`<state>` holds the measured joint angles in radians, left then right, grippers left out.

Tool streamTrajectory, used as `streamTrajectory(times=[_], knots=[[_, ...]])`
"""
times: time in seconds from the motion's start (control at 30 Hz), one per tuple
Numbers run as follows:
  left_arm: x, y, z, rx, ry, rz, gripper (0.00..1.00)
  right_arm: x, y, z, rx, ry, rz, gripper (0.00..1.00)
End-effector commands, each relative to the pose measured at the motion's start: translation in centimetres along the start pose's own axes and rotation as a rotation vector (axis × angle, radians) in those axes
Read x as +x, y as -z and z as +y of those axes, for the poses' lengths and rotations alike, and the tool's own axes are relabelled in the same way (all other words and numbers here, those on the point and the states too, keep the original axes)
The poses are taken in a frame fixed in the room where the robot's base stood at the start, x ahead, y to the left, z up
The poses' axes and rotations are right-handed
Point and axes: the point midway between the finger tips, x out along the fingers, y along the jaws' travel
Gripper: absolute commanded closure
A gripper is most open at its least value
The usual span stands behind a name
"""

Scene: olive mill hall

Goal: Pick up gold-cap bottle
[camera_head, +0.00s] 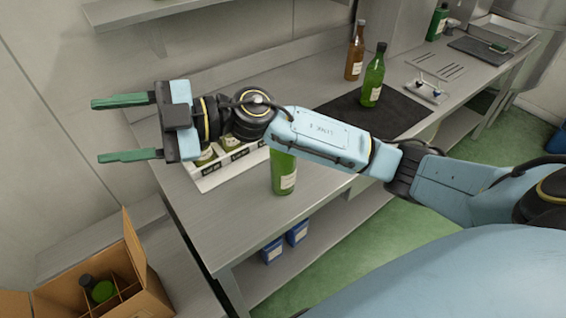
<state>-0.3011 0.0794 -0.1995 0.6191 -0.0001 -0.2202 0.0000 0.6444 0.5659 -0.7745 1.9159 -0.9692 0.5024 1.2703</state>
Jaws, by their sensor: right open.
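My right gripper (98,131) is open and empty at the left, its two green fingers spread wide and pointing left, in front of the wall. A green bottle (284,173) stands upright at the bench's front edge, below my right forearm, which hides its top and cap. A brown bottle (355,54) and a green bottle with a black cap (373,80) stand upright farther back, apart from my gripper. I cannot tell a gold cap on any visible bottle. My left gripper is not in view.
The steel bench (235,225) has a dark mat (400,118) and a white divided rack (212,180) partly behind my arm. An open cardboard box (150,285) with a bottle (101,290) inside stands lower left. A wall shelf (185,8) is above. Another green bottle (437,24) stands far back.

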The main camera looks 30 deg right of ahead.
Motion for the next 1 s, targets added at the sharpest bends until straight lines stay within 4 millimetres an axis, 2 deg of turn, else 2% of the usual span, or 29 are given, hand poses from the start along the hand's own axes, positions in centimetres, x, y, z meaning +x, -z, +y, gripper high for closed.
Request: streamTrajectory(times=[0.07, 0.13, 0.23, 0.3, 0.4, 0.5, 0.6, 0.7, 0.77, 0.87, 1.0], knots=[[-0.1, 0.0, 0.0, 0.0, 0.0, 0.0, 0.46, -0.8, -0.8, -1.0, -0.038, 0.231, -0.074, 0.43], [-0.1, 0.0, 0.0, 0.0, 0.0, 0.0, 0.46, -2.4, -2.2, -1.8, -0.042, 0.42, -0.181, 0.43], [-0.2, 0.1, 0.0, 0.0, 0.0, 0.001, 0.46, -6.6, -4.6, -1.5, -0.025, 0.653, -0.406, 0.43], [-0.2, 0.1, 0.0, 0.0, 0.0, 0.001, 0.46, -10.4, -6.0, -0.3, 0.006, 0.776, -0.603, 0.43], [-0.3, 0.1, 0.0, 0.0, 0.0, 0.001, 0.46, -16.2, -7.0, 2.3, 0.069, 0.882, -0.898, 0.43], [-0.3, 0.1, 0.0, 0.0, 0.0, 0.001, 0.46, -21.5, -6.7, 5.1, 0.141, 0.918, -1.16, 0.43], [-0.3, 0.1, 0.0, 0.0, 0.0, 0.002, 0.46, -25.2, -5.8, 7.2, 0.203, 0.916, -1.354, 0.43], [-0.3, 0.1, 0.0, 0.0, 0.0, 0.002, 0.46, -27.4, -5.1, 8.3, 0.247, 0.906, -1.467, 0.43], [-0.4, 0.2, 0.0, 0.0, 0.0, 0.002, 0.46, -28.1, -5.0, 8.4, 0.261, 0.903, -1.501, 0.43], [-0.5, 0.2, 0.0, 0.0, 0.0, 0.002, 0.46, -28.8, -5.8, 7.7, 0.271, 0.902, -1.519, 0.43], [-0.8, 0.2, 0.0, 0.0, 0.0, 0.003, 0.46, -29.2, -7.9, 5.8, 0.27, 0.904, -1.515, 0.43]])
